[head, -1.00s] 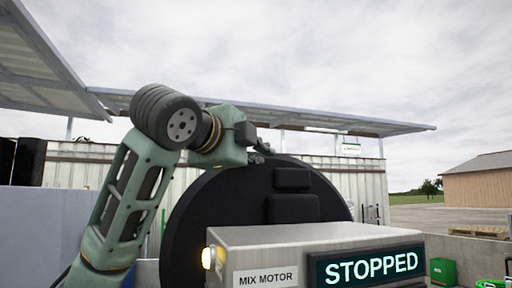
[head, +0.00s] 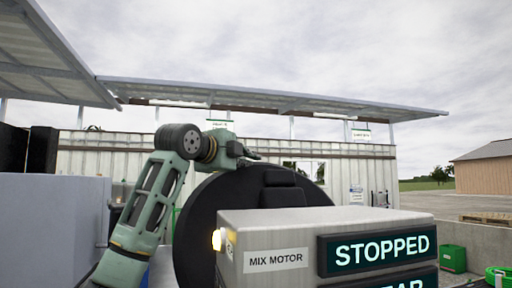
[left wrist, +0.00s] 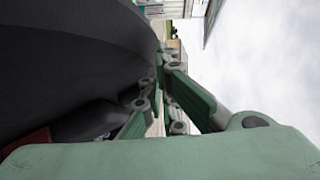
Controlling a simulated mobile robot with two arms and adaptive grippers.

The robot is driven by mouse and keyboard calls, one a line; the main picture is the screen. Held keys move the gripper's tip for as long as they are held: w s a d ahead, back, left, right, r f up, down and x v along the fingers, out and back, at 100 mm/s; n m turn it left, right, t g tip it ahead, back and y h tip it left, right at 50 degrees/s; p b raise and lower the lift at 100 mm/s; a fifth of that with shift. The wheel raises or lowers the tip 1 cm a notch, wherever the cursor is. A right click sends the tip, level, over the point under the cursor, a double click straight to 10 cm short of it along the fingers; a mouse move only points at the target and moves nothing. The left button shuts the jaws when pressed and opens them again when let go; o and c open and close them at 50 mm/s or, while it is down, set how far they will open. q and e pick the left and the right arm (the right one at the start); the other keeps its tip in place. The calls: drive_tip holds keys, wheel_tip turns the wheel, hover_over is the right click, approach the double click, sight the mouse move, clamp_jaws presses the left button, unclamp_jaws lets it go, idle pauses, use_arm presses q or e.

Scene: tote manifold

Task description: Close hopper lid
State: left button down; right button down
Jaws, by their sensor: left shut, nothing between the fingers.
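The black round hopper lid (head: 205,218) stands tilted behind the control box in the head view, with a raised block at its upper middle. Its lower part is hidden by the box. It also fills the left of the left wrist view (left wrist: 65,60). My left gripper (head: 253,157) is at the lid's top edge, its arm coming up along the lid's left side. In the left wrist view the gripper's fingers (left wrist: 160,75) are shut and empty beside the lid's dark surface. I cannot tell whether they touch it. My right gripper is not in view.
The grey control box (head: 330,220) stands close in front, with a "MIX MOTOR" label, a "STOPPED" display (head: 380,250) and a lit lamp (head: 218,240). A grey block (head: 50,220) stands at left. A corrugated shed (head: 350,180) is behind. Open sky lies above the arm.

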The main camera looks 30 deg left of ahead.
use_arm(q)
drive_tip(key=w+a+f, duration=0.9)
drive_tip(key=w+a, duration=0.1)
drive_tip(key=a, duration=0.1)
drive_tip(key=shift+w+a+f, duration=0.3)
drive_tip(key=shift+f, duration=0.1)
drive_tip(key=s, duration=1.2)
drive_tip(key=shift+d+r, duration=0.3)
drive_tip(key=shift+r, duration=0.1)
